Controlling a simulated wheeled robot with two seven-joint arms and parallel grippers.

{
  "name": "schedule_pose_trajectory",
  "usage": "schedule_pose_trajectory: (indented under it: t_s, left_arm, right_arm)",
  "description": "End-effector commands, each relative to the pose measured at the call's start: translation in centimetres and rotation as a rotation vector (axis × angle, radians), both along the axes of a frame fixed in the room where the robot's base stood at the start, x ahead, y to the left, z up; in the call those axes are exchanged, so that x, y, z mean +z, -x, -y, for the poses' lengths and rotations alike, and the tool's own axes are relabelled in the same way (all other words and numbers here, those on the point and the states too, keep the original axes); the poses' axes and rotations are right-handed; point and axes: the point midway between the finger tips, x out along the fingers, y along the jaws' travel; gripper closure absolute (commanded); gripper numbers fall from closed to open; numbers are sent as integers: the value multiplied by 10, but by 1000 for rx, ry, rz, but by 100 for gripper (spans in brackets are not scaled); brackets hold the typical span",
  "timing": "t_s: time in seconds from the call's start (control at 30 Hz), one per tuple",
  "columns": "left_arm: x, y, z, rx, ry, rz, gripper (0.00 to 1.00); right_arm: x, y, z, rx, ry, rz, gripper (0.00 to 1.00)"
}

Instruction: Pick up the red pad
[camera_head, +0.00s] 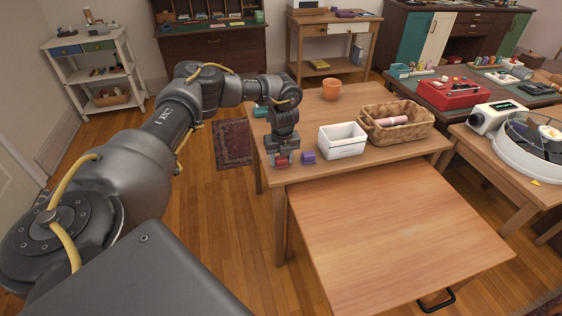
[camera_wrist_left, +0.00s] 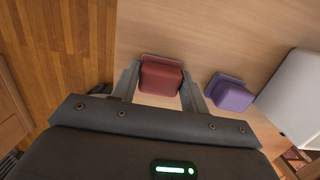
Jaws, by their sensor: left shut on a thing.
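The red pad (camera_wrist_left: 160,77) is a small dark red block between the fingers of my left gripper (camera_wrist_left: 159,84) in the left wrist view. The fingers touch it on both sides, and the gripper is shut on it. In the head view the red pad (camera_head: 281,162) shows under my left gripper (camera_head: 282,155), at the near left edge of the wooden table (camera_head: 320,170). I cannot tell whether it still touches the tabletop. My right gripper is not in view.
A purple block (camera_head: 308,157) lies just right of the red pad. A white bin (camera_head: 342,141), a wicker basket (camera_head: 397,122) and an orange pot (camera_head: 331,91) stand on the same table. A lower, bare wooden surface (camera_head: 395,235) is in front.

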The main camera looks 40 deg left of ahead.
Motion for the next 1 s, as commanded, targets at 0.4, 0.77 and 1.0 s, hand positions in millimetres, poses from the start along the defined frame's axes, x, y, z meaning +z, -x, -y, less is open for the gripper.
schedule_pose_trajectory:
  t_s: [0.4,0.77,1.0]
  left_arm:
    - [29,-1,0,1,2,4,81]
    - [104,67,-22,-2,-1,3,81]
    - [124,113,-36,1,1,2,81]
  right_arm:
    - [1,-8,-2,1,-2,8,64]
    - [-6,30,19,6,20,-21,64]
    - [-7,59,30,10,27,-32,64]
